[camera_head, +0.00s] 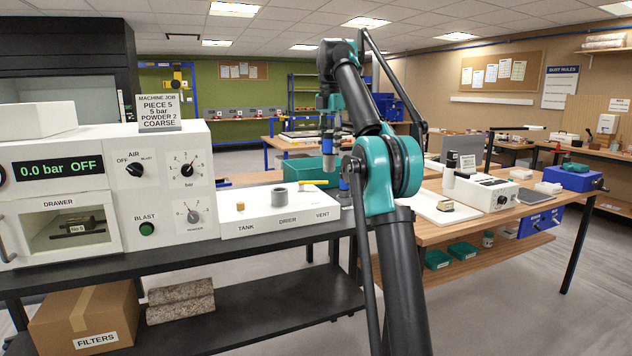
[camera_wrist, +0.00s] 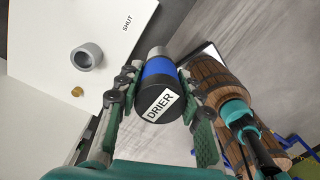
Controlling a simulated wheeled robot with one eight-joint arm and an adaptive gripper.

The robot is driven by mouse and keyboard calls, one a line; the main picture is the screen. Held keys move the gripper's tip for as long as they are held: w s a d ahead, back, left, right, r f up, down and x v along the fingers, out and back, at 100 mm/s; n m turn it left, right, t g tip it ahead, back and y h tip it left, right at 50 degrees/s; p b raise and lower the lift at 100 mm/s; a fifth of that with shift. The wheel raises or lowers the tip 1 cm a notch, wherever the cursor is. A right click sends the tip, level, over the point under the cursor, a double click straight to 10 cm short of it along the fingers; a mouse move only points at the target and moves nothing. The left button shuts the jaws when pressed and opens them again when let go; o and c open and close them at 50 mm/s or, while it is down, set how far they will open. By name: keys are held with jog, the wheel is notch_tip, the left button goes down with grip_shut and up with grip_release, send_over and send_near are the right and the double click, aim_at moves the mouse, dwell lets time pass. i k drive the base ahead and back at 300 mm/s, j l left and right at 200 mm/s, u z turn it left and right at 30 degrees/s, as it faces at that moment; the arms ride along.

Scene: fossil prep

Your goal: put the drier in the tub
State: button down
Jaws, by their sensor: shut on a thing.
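The drier (camera_wrist: 158,95) is a short cylinder with a blue band, a grey end and a black end labelled DRIER. In the wrist view my gripper (camera_wrist: 158,82) has its two fingers closed on either side of it. In the head view my gripper (camera_head: 329,140) hangs above and behind the right end of the white panel, partly hidden by my arm. A green tub (camera_head: 300,171) shows behind that panel, left of and below the gripper. The panel and my arm hide part of it, and its inside cannot be seen clearly.
The white panel (camera_head: 262,223), labelled TANK, DRIER and VENT, carries a grey ring (camera_head: 279,197), a brass fitting (camera_head: 240,207) and a yellow lever (camera_head: 313,182). The ring is empty in the wrist view (camera_wrist: 86,57). A white machine (camera_head: 60,160) stands left. A wooden bench (camera_head: 430,232) stands right.

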aim_at(317, 172)
jog(key=i, duration=1.55)
